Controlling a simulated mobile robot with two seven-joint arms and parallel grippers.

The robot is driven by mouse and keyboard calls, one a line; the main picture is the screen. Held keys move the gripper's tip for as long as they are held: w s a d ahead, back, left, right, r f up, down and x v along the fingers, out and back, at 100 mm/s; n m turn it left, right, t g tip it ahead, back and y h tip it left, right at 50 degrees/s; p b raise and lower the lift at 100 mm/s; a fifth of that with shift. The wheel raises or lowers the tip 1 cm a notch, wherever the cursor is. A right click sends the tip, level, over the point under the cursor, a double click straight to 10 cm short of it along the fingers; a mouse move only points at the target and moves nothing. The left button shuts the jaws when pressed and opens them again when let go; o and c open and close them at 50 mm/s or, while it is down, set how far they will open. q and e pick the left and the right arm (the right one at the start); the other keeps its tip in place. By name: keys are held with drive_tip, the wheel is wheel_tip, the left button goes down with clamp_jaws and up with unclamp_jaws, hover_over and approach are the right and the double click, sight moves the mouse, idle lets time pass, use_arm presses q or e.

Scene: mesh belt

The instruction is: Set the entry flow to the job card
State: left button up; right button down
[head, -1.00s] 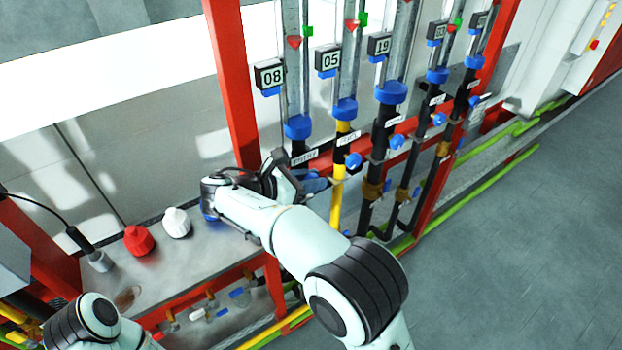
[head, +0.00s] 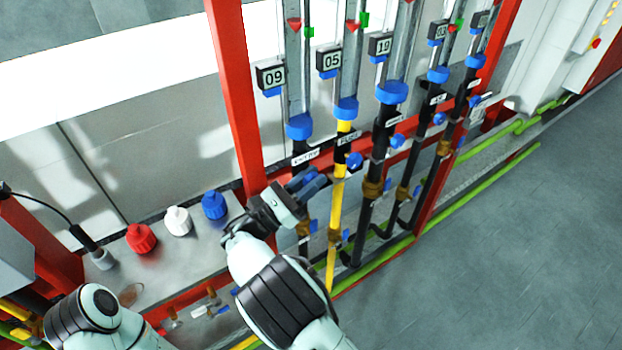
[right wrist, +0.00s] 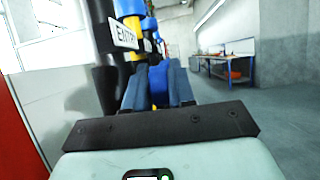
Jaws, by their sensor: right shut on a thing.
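The entry flow tube (head: 297,60) is the leftmost of several upright tubes, with a red marker (head: 294,24) and a green marker (head: 309,31) near its top. Its display (head: 271,77) reads 09. Its "ENTRY" label (head: 305,157) also shows in the right wrist view (right wrist: 124,35). My right gripper (head: 314,184) is below this label, shut on a blue knob (right wrist: 158,82) that shows between its fingers in the wrist view. The fingers hide the knob in the head view. My left gripper is out of view. I cannot make out a job card.
Neighbouring tubes have displays reading 05 (head: 329,60) and 19 (head: 380,46), with blue knobs (head: 354,160) close to my right gripper. A red post (head: 236,100) stands left. Red (head: 140,238), white (head: 177,221) and blue (head: 214,205) caps sit on the metal ledge.

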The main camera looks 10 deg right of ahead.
drive_tip(key=shift+f+t+h, duration=0.1)
drive_tip(key=shift+t+h, duration=0.2)
drive_tip(key=shift+h, duration=0.5)
drive_tip(key=c, duration=1.3)
unclamp_jaws()
drive_tip(key=shift+a, duration=0.1)
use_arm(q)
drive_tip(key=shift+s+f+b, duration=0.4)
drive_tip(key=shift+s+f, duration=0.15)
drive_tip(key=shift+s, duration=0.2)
use_arm(e)
drive_tip(key=s+a+f, duration=0.1)
drive_tip(key=s+a, duration=0.1)
drive_tip(key=a, duration=0.3)
drive_tip(key=s+a+f, duration=0.1)
drive_tip(key=a, duration=0.4)
drive_tip(key=s+a+f, duration=0.1)
drive_tip(key=s+a, duration=0.1)
drive_tip(key=a, duration=0.3)
drive_tip(key=shift+s, duration=0.3)
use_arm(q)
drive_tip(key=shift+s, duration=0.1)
